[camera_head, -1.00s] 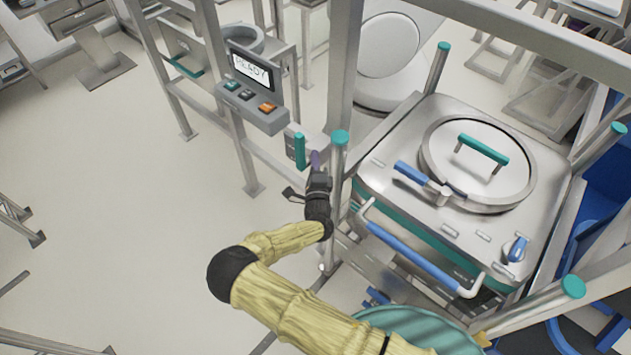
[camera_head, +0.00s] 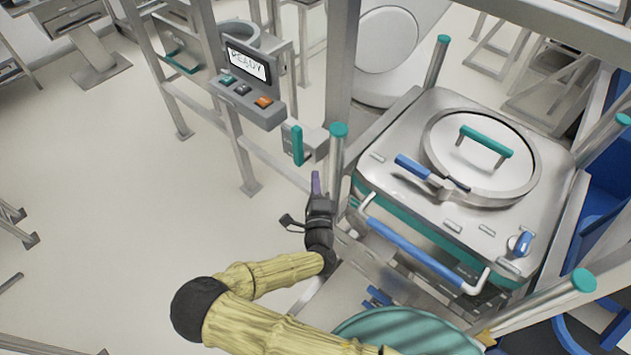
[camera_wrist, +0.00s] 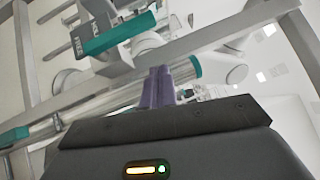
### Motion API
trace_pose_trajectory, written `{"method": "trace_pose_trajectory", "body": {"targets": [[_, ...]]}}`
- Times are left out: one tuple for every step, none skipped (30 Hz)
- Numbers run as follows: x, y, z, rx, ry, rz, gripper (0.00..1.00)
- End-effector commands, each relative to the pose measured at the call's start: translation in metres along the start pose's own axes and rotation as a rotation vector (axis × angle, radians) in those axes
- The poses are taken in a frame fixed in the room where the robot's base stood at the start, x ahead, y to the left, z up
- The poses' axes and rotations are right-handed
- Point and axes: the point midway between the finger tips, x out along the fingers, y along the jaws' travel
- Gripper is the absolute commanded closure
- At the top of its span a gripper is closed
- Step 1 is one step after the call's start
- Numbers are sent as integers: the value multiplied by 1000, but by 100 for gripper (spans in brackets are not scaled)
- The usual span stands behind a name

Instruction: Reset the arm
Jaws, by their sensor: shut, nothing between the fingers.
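My gripper (camera_head: 316,186) is at the end of my yellow-sleeved arm in the head view, just left of a metal post with a teal cap (camera_head: 338,131). Its purple fingers are together and empty. They also show in the wrist view (camera_wrist: 158,88), pointing away from the camera toward the frame bars. I cannot tell whether the gripper touches the post. The bin (camera_head: 385,183) stands to the right of my gripper, its round lid closed, with a teal handle on top and a blue bar along its front.
A control panel (camera_head: 270,116) reading "READY" is mounted on the frame at upper left of my gripper. A teal handle (camera_head: 297,146) is close above it. A blue bin (camera_head: 611,185) is at the right edge.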

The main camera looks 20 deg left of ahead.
Motion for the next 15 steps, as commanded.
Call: {"method": "trace_pose_trajectory", "body": {"targets": [[0,0,0,0,0,0,100],[0,0,0,0,0,0,100],[0,0,0,0,0,0,100],[0,0,0,0,0,0,100],[0,0,0,0,0,0,100],[0,0,0,0,0,0,100],[0,0,0,0,0,0,100],[0,0,-1,0,2,0,100],[1,-1,-2,5,9,-3,100],[1,-2,-5,11,20,-6,100],[2,-4,-10,21,37,-11,100],[3,-8,-18,40,69,-22,100],[4,-12,-26,59,102,-33,100],[4,-16,-36,82,143,-46,100],[5,-23,-52,121,206,-69,100]]}}
